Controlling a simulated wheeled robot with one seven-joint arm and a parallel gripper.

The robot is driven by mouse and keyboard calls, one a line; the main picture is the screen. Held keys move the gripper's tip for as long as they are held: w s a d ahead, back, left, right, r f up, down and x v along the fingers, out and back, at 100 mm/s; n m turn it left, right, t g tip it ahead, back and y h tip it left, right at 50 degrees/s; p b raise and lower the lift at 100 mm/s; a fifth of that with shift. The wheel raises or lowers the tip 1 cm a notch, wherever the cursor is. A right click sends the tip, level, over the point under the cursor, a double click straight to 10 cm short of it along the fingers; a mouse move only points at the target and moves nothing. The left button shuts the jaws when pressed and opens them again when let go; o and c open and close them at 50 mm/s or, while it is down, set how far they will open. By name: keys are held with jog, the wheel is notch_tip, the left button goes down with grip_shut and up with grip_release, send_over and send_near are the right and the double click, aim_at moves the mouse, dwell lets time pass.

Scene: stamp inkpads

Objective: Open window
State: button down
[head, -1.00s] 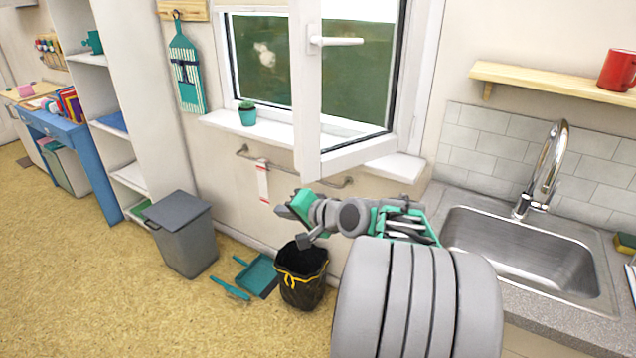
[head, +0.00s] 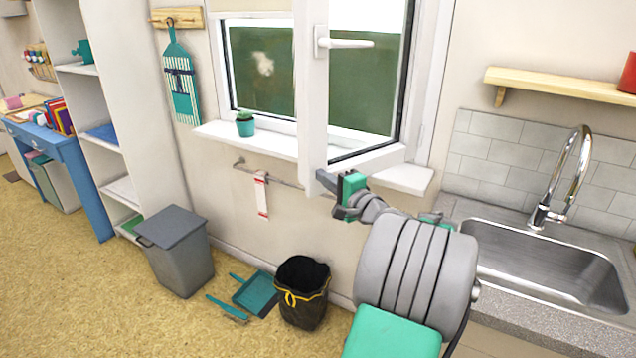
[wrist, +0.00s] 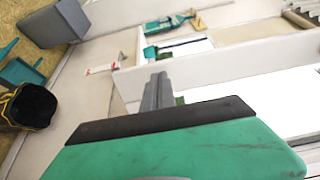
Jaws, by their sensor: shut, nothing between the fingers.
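The window (head: 312,110) has a white sash that stands ajar, swung into the room, with its free edge at the left. Its white handle (head: 345,43) points sideways to the right. My gripper (head: 327,181) is at the sash's lower free corner, well below the handle. Its fingers are shut and empty. In the wrist view the closed grey fingers (wrist: 158,92) show against the white sash (wrist: 185,68). I cannot tell whether they touch it.
A white sill with a small potted plant (head: 245,124) runs below the window. A rail (head: 283,181) with a hanging tag is beneath it. A sink (head: 540,262) and faucet (head: 570,180) stand at the right. A black bin (head: 303,310) and grey bin (head: 178,255) are on the floor.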

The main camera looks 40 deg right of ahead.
jog(key=shift+w+d, duration=0.1)
jog(key=shift+w, duration=0.45)
